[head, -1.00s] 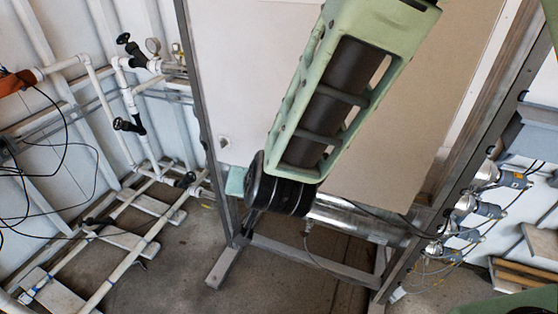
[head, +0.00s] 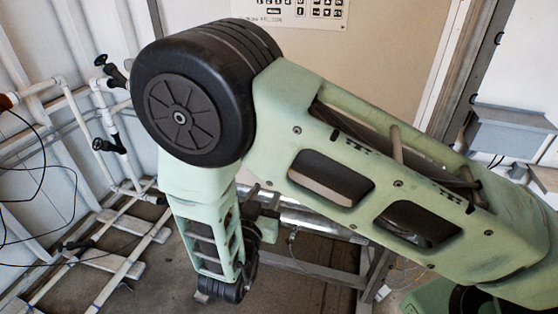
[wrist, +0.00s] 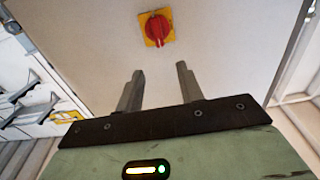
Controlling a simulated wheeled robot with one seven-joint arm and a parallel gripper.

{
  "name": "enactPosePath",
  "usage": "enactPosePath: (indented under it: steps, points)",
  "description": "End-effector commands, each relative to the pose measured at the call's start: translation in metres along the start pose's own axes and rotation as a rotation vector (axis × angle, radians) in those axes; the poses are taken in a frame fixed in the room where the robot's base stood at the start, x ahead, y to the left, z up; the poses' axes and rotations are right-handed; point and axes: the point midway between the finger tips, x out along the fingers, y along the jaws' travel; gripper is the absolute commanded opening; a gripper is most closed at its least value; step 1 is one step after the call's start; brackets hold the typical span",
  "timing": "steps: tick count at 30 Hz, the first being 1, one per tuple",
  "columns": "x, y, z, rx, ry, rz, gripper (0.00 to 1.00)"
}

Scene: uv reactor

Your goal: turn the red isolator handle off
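The red isolator handle (wrist: 158,28) is a round red knob on a yellow square plate (wrist: 149,36). It is fixed to a pale flat panel (wrist: 95,50) in the upper middle of the wrist view. Its grip looks roughly upright, but the exact angle is hard to tell. My gripper (wrist: 160,72) is open, its two grey fingers apart with nothing between them. The fingers point toward the panel, below the handle in the picture and apart from it. In the head view my arm covers the middle, and I can make out neither the handle nor the fingertips.
In the head view, white pipes (head: 72,100) with black valve handles (head: 110,145) run along the left wall. A keypad panel (head: 300,12) is at the top. A grey box (head: 510,135) hangs at the right. Bare floor (head: 165,285) shows at lower left.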

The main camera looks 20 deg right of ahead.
Motion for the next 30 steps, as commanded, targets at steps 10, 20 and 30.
enactPosePath:
  steps: [10,20,30]
  points:
    - [0.074,0.001,-0.003,-0.001,-0.001,0.002,0.37]
    - [0.115,0.000,-0.001,0.000,-0.003,-0.001,0.37]
    - [0.120,0.000,0.001,0.000,-0.003,-0.002,0.37]
